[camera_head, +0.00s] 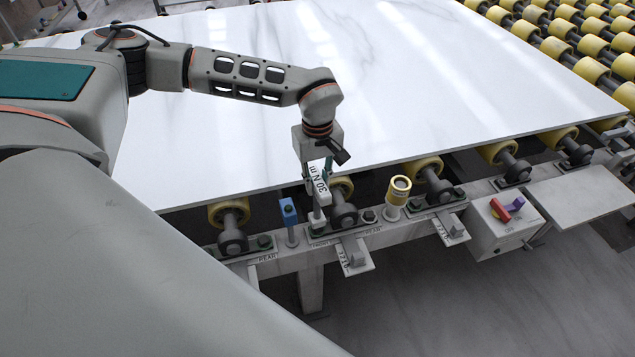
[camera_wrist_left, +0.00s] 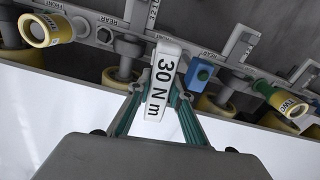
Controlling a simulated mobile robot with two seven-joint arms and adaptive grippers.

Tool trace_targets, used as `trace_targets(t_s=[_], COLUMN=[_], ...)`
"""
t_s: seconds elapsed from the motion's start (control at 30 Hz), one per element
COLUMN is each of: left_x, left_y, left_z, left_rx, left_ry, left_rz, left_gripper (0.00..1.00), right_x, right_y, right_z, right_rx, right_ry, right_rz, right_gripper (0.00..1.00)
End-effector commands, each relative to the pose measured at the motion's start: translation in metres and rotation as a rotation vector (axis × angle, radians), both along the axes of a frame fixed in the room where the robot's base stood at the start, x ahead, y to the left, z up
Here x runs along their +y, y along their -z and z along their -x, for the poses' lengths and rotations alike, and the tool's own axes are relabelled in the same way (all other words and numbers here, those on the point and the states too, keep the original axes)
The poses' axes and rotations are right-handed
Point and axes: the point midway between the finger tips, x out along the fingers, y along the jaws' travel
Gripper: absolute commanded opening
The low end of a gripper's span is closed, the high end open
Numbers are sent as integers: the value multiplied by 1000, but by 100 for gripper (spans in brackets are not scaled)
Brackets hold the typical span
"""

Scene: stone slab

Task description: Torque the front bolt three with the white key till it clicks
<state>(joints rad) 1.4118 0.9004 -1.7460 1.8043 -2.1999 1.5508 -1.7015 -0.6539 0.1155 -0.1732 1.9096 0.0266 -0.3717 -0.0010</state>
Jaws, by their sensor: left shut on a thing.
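The white key (camera_head: 320,190) is marked "30 N m" and stands roughly upright in my left gripper (camera_head: 319,178). In the left wrist view the white key (camera_wrist_left: 162,85) sits between the teal fingers of the same gripper (camera_wrist_left: 160,90), which are closed on its sides. Its lower end is over the front-side bolt spot by the "FRONT" label (camera_head: 322,243). The bolt under it is hidden, so I cannot tell whether the key is seated or which number it is. My right gripper is not in view.
A blue key (camera_head: 289,213) stands close to the left of the white one, and a yellow key (camera_head: 397,192) stands to the right. A bolt (camera_head: 369,215) shows near a "REAR" label. The stone slab (camera_head: 440,80) lies behind; a switch box (camera_head: 503,225) is at right.

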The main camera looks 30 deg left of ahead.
Motion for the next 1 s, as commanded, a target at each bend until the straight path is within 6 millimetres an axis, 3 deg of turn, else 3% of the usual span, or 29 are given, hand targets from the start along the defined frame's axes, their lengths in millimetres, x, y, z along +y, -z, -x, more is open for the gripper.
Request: trace_targets(t_s=[0.6,1.0], left_x=[0,0], left_y=[-44,-48], left_z=[-1,0], left_rx=[-4,-2], left_ry=[1,0], left_rz=[1,1], left_gripper=[0,0], right_x=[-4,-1], right_y=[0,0], right_z=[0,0], right_rx=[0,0], right_ry=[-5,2], right_rz=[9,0], right_gripper=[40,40])
